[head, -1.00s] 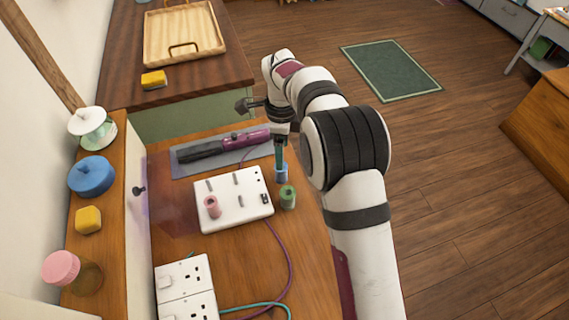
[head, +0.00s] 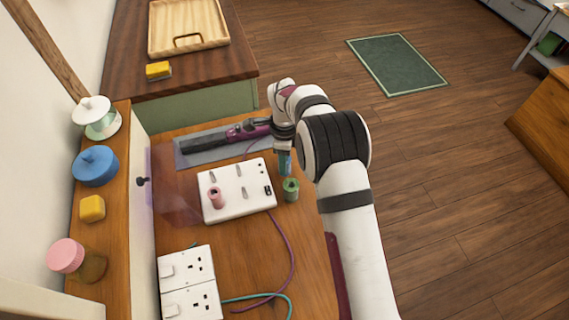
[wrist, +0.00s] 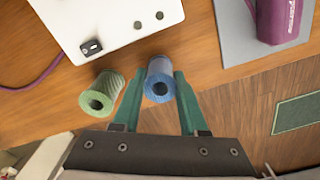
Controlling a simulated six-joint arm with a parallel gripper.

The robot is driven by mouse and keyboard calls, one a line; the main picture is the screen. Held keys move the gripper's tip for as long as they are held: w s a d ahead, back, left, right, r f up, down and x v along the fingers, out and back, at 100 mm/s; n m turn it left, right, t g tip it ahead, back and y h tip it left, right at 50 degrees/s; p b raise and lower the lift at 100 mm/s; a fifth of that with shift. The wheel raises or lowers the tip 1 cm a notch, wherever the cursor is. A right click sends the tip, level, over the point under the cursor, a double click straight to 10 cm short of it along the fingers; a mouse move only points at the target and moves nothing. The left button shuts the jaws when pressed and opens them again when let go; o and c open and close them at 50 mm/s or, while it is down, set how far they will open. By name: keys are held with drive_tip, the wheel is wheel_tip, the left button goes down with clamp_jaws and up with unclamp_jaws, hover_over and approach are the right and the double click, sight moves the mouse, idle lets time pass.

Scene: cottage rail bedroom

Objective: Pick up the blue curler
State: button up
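The blue curler (wrist: 160,82) stands on the wooden table, its open end facing the wrist camera. In the head view the blue curler (head: 284,168) is partly hidden by my gripper (head: 285,152). In the wrist view my gripper (wrist: 160,76) has its green fingers on both sides of the blue curler. The right finger is very close to it, and a narrow gap shows at the left. My gripper looks open around the curler; contact is not clear.
A green curler (head: 291,189) stands close to the left finger in the wrist view. The white heater base (head: 236,190) holds a pink curler (head: 215,197). A purple styling tool (head: 243,132) lies on a grey mat (head: 185,158) behind. A purple cord runs across the table.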

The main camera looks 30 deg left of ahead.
clamp_jaws()
drive_tip(key=shift+r, duration=0.2)
wheel_tip(320, 180, up, 4)
drive_tip(key=shift+f, duration=0.1)
drive_tip(key=w+d+r, duration=0.2)
drive_tip(key=d+r, duration=0.4)
drive_tip(key=d, duration=0.5)
drive_tip(key=s+a+r+n, duration=0.2)
drive_tip(key=s+a+n, duration=0.5)
drive_tip(key=s+a, duration=0.8)
drive_tip(key=shift+a, duration=0.25)
drive_tip(key=shift+r, duration=0.1)
